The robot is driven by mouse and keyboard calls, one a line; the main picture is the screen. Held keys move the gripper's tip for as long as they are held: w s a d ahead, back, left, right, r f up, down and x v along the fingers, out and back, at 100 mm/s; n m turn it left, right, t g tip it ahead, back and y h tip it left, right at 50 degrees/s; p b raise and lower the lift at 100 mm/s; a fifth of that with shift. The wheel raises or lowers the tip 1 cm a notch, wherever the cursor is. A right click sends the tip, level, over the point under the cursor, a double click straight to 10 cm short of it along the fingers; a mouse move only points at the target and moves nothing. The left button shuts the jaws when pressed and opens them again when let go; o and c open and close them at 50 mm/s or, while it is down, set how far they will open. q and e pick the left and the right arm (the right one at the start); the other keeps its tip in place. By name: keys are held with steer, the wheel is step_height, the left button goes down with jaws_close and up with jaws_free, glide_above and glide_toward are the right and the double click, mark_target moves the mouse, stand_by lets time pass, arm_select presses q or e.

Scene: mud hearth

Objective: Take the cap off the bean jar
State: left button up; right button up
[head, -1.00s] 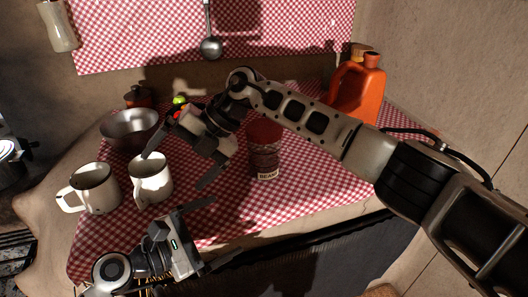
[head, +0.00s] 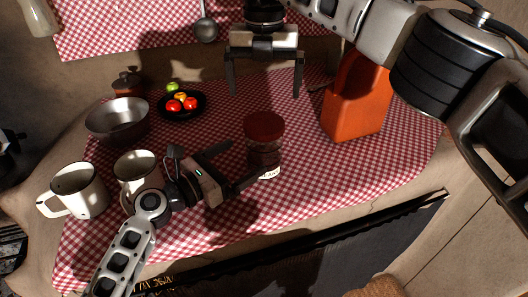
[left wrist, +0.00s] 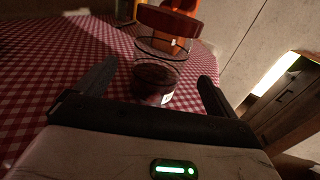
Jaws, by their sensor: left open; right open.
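The bean jar (head: 264,158) stands upright on the red checked cloth, with its red cap (head: 265,126) on top. In the left wrist view the jar (left wrist: 158,75) is glassy with dark contents, and its cap (left wrist: 167,21) shows at the top edge. My left gripper (head: 245,164) is open beside the jar, fingers pointing at its lower body; in the left wrist view the jar lies ahead, between the finger directions. My right gripper (head: 265,92) is open and empty, pointing down above and behind the cap, apart from it.
An orange jug (head: 357,103) stands to the right of the jar. Two white mugs (head: 80,190) (head: 133,168), a metal bowl (head: 118,121) and a dark plate of fruit (head: 182,105) are on the left.

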mark_target(267, 143)
arm_select(q)
steer(key=x, duration=0.8)
steer(key=shift+w+d, duration=0.2)
steer(key=shift+d, duration=0.05)
steer(key=c, duration=2)
steer(key=shift+o, duration=0.2)
arm_select(e)
steer(key=m, duration=1.3)
steer(key=shift+m, duration=0.3)
steer(key=m, duration=0.3)
steer(key=shift+m, duration=0.4)
steer(key=shift+f+m, duration=0.3)
steer(key=shift+f, duration=3.7)
